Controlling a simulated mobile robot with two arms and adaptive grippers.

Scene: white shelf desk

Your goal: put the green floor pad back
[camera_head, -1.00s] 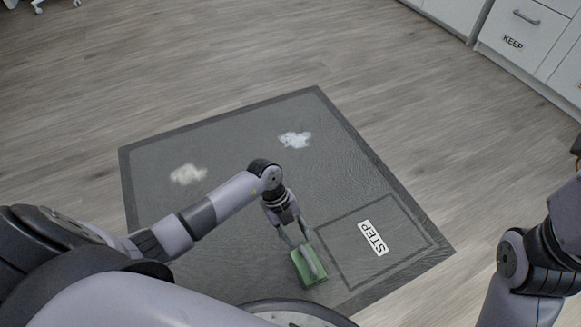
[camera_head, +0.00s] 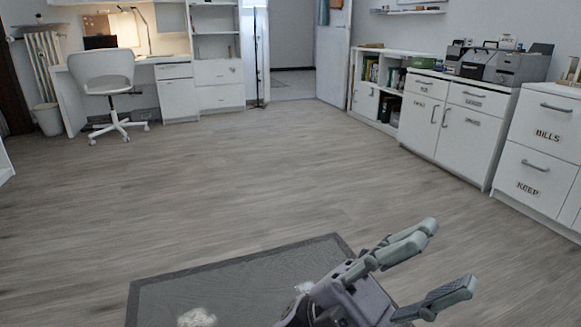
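The green floor pad is out of view in the head view. The dark grey floor mat (camera_head: 240,287) shows only in its far part at the bottom of the picture. Two white patches lie on it, one (camera_head: 197,318) near the bottom edge and one (camera_head: 304,287) partly behind my gripper.
White cabinets (camera_head: 450,125) with labelled doors and drawers stand along the right wall. A low bookshelf (camera_head: 375,85) stands further back. A desk with a white chair (camera_head: 103,75) is at the far left. The wood floor between is clear.

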